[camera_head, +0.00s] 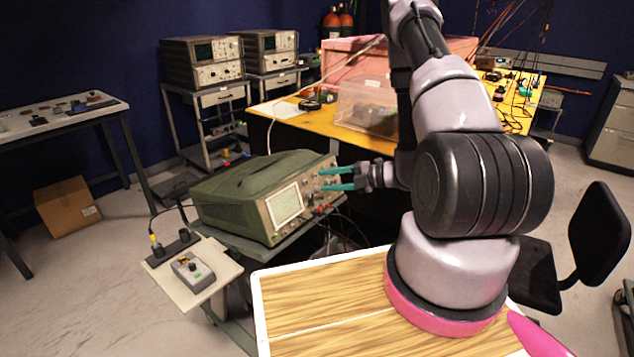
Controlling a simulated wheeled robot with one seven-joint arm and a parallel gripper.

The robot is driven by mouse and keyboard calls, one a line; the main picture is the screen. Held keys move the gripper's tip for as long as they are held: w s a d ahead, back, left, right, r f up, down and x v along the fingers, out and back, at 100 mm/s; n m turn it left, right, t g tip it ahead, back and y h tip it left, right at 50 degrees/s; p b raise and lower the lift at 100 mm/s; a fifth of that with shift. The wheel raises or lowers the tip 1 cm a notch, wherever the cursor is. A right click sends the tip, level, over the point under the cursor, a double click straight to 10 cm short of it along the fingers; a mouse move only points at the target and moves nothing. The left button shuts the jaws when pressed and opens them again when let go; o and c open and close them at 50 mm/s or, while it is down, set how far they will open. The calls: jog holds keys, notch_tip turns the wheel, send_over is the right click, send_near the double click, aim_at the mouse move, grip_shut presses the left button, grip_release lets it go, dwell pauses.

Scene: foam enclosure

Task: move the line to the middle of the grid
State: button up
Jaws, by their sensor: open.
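A green oscilloscope (240,192) stands on a grey cart in the middle left. Its lit screen with a grid (284,205) faces toward the lower right. The line on the grid is too small to make out clearly. A panel of knobs (322,187) lies to the right of the screen. My gripper (337,179) is open, with two teal fingers pointing left at the knob panel. The fingertips are at or just in front of the upper knobs; I cannot tell whether they touch one. No object shows between the fingers, and some knobs are partly hidden behind them.
A small grey box (193,272) sits on a pale board (212,255) at the cart's left. Cables hang below the knob panel. A yellow table (290,118) with a clear pinkish case stands behind. A black chair (597,235) is at right.

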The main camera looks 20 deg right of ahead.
jog(key=v, duration=0.6)
jog(key=s+a+r+n+g, duration=0.2)
jog(key=a+r+n, duration=0.1)
jog(key=r+n, duration=0.4)
jog(key=s+a+r+n+g+h, duration=0.1)
jog(key=s+a+r+n+g, duration=0.15)
jog(key=r+n, duration=0.35)
jog(key=s+a+r+n+g, duration=0.2)
jog(key=a+r+n+g, duration=0.1)
jog(key=r+n, duration=0.4)
jog(key=s+d+r+n+t+h, duration=0.2)
jog(key=s+r+n+h, duration=0.3)
jog(key=r+n, duration=0.3)
jog(key=s+d+r+n+t+h, duration=0.2)
jog(key=s+r+n+t+h, duration=0.2)
jog(key=r+n, duration=0.5)
jog(key=s+n+t, duration=0.1)
jog(key=n, duration=0.1)
jog(key=shift+s+n+h, duration=0.3)
jog(key=shift+h, duration=0.1)
jog(key=shift+r, duration=0.1)
